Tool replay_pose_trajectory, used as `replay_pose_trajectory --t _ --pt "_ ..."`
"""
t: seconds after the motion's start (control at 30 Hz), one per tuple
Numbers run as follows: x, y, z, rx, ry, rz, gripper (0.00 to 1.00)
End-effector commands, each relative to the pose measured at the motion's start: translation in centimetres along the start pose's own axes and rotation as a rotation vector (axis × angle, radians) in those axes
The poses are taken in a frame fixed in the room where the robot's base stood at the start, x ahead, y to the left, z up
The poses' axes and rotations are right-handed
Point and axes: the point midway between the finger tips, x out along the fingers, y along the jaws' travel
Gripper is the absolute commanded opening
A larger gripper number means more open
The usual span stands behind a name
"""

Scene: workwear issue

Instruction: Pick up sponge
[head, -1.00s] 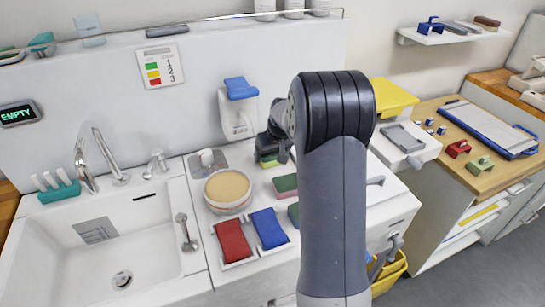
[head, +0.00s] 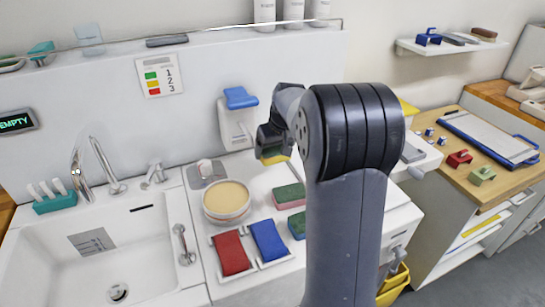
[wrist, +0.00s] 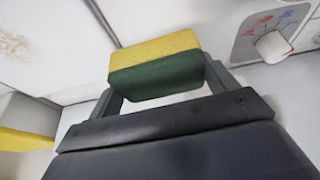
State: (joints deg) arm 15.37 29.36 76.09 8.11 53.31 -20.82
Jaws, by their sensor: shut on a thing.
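A yellow and green sponge (wrist: 155,64) is between the two fingers of my gripper (wrist: 163,80) in the wrist view, yellow layer above and green below. My gripper (head: 273,146) is shut on it. In the head view a yellow edge of the held sponge (head: 276,160) shows under the gripper, above the back of the white counter. Another sponge, green over pink (head: 289,195), lies on the counter below the gripper. A green one (head: 297,226) lies nearer me, partly hidden by my arm.
A round tub with a beige top (head: 226,197) stands left of the sponges. A red cloth (head: 231,252) and a blue cloth (head: 268,240) lie in front. The sink (head: 75,270) is at left. A wall dispenser with a blue lever (head: 240,98) is close behind my gripper.

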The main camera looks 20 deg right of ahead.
Motion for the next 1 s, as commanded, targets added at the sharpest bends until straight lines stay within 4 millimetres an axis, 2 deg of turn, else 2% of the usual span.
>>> replay_pose_trajectory --t 0.6,0.8,1.0 --pt "-5.1 -0.4 12.8 0.002 0.004 0.003 0.60" --pt "-6.2 -0.5 15.3 0.002 0.003 0.002 0.60" --pt "-6.7 -0.6 16.5 0.000 0.002 0.001 0.60"
